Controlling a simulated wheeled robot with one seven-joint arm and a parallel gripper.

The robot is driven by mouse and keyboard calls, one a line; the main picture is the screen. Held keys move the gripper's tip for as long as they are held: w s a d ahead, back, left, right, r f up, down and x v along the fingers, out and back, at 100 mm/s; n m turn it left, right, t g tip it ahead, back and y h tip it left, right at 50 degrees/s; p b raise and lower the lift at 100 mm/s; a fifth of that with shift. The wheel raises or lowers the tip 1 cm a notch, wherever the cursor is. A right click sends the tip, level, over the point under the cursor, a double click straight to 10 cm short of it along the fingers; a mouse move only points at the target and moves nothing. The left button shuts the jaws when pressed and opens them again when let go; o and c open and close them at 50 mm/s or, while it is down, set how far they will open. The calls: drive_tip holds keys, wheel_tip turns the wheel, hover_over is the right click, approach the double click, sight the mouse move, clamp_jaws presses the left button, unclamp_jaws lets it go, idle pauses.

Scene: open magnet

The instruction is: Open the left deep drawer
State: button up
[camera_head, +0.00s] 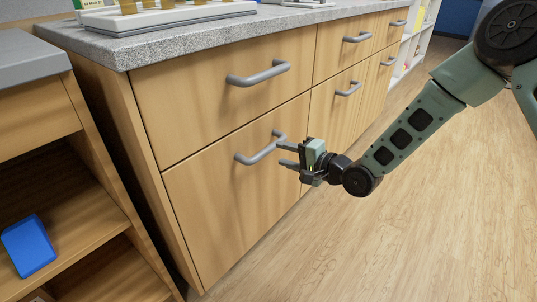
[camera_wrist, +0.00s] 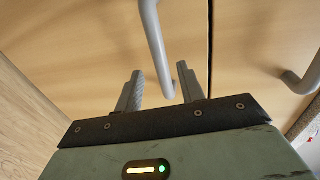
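The left deep drawer (camera_head: 225,205) is the large lower wooden front at the left of the cabinet, and it looks shut. Its grey bar handle (camera_head: 259,152) runs slantwise near the top of the front. My gripper (camera_head: 282,155) is open at the right end of this handle, its fingers pointing at the drawer front. In the wrist view the handle (camera_wrist: 153,35) comes down from the top, and its lower end lies between the two open fingers (camera_wrist: 160,76). I cannot tell whether the fingers touch it. Nothing is gripped.
A shallower drawer (camera_head: 220,95) with its own handle (camera_head: 258,74) is above, under the grey countertop (camera_head: 190,38). More drawers with handles (camera_head: 349,89) continue right. An open shelf (camera_head: 60,180) with a blue box (camera_head: 28,246) stands left. The wooden floor (camera_head: 400,235) in front is clear.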

sight(271, 151)
drive_tip(key=b+x, duration=0.1)
drive_tip(key=x, duration=0.5)
drive_tip(key=shift+w+a+f, duration=0.1)
drive_tip(key=shift+a, duration=0.15)
clamp_jaws()
